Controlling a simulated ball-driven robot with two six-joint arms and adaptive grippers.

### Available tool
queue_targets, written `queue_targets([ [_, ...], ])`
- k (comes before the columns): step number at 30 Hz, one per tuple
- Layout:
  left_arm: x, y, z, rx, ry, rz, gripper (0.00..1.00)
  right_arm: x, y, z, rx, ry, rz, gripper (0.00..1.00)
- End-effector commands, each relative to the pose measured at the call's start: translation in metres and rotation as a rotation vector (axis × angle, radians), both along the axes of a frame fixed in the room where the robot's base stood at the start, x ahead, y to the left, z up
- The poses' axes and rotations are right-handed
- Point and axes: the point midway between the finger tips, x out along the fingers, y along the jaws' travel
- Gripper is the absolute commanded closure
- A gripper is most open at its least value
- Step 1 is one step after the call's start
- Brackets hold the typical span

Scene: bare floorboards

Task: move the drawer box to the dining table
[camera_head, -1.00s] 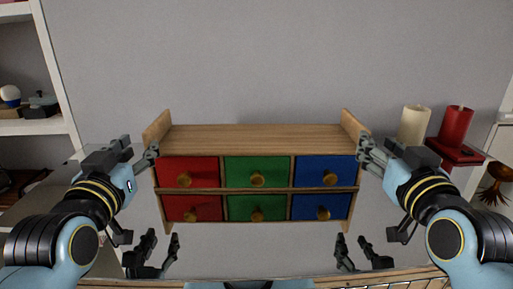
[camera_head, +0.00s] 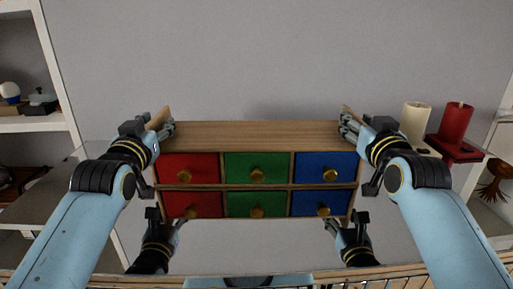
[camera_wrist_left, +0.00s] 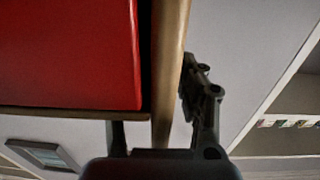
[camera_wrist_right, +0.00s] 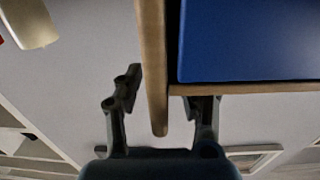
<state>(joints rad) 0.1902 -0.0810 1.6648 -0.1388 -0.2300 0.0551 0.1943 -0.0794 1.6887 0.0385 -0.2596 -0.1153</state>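My right gripper (camera_head: 350,125) is likewise open around the right side panel, seen in the right wrist view (camera_wrist_right: 153,85). No dining table can be made out.
The box stands before a grey wall (camera_head: 260,60). A cream candle (camera_head: 414,118) and a red candle (camera_head: 455,122) stand close to the right of my right gripper. White shelves (camera_head: 52,75) with small objects are at the left. A glossy surface mirrors my arms below the box.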

Motion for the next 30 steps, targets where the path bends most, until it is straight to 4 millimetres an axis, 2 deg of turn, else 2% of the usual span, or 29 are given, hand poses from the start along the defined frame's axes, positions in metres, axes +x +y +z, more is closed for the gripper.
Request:
queue_targets([
  [11, 0.0058, 0.0003, 0.0001, 0.0, 0.0, 0.0, 0.62, 0.0058, -0.0001, 0.0001, -0.001, 0.0, 0.0, 0.62],
  [20, 0.0057, 0.0003, 0.0002, 0.0, 0.0, 0.0, 0.98, 0.0056, -0.0001, 0.0001, -0.001, 0.0, 0.0, 0.98],
  [30, 0.0056, 0.0003, 0.0002, 0.0, 0.0, 0.0, 1.0, 0.0055, -0.0001, 0.0001, -0.001, 0.0, 0.0, 1.0],
])
